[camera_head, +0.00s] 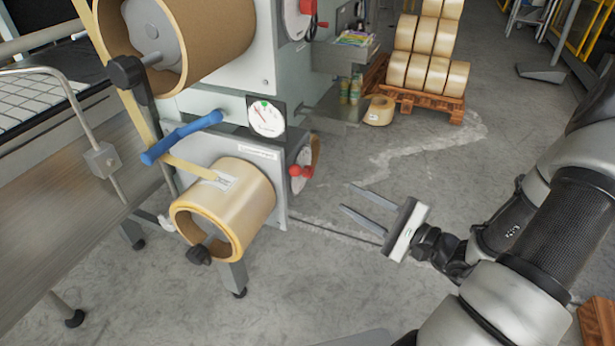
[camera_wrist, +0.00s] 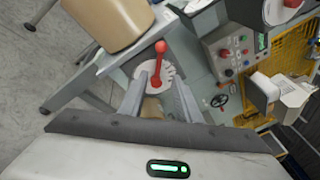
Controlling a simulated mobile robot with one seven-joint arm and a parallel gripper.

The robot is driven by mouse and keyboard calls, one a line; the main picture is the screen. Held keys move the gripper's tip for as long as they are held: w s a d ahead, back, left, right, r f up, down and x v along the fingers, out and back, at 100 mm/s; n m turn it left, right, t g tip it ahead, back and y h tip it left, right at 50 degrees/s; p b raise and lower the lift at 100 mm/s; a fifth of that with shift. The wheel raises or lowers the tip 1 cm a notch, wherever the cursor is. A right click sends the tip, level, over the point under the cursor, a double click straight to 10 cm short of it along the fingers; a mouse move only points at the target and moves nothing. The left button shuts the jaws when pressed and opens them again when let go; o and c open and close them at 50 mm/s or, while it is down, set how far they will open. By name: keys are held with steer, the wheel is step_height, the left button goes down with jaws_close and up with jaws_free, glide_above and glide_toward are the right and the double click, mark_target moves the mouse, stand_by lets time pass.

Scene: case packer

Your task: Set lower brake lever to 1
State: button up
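The lower brake lever (camera_head: 299,171) is a red handle on a white dial (camera_head: 307,158), on the side of the grey machine beside the lower tape roll. In the wrist view the red lever (camera_wrist: 159,62) stands over the pale, notched dial (camera_wrist: 171,73), its knob toward the top of the picture. Any numbers on the dial are too small to read. My gripper (camera_head: 348,197) is open and empty, to the right of the lever in the head view and apart from it. In the wrist view its two fingers (camera_wrist: 161,82) point toward the dial, on either side of the lever.
The lower tape roll (camera_head: 232,195) sits left of the dial, with a blue handle (camera_head: 181,138) above it. An upper red lever (camera_head: 308,7) is higher on the machine. A pallet of rolls (camera_head: 425,98) stands behind. The floor around my gripper is clear.

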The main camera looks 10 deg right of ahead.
steer(key=b+x, duration=0.1)
steer(key=x, duration=1.3)
jaws_close()
